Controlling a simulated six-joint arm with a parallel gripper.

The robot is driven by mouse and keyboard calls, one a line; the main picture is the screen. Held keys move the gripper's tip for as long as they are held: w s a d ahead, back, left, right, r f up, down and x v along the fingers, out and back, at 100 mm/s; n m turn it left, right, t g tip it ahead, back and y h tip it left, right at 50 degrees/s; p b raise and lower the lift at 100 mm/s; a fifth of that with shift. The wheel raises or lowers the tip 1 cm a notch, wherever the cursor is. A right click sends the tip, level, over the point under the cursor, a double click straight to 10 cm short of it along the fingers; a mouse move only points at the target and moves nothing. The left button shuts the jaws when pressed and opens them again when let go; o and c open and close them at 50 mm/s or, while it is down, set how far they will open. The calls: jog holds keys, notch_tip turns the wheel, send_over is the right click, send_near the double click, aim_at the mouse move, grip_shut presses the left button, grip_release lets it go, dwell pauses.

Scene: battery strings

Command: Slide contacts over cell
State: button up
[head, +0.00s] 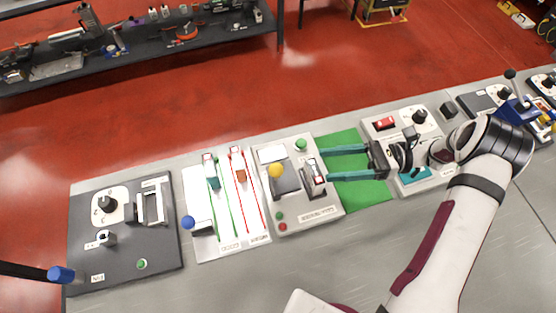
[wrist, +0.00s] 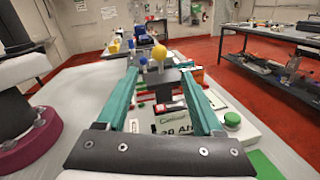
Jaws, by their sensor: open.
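My gripper (head: 328,163) is open, with its two teal fingers pointing left over the light grey test panel (head: 328,203). A small white, red and dark cell (head: 315,178) stands in a holder on that panel, close to the fingertips. In the wrist view, the cell (wrist: 170,108) shows low between the fingers, with space around it. The yellow ball knob (head: 275,170) is on the dark grey sliding block (head: 287,184), left of the cell. In the wrist view, the knob (wrist: 158,52) stands beyond the fingertips. I cannot see whether the contacts touch the cell.
The panel has a green button (head: 301,144). A white board (head: 205,241) with green and red tracks and a blue knob (head: 188,222) lies to the left, then a dark panel (head: 165,258). A green mat (head: 366,195) lies under my gripper. The table front is clear.

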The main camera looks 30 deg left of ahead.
aim_at(276, 170)
jog(key=x, duration=1.2)
jog(key=shift+s+a, duration=0.15)
jog(key=shift+a, duration=0.1)
grip_shut()
dwell(0.6)
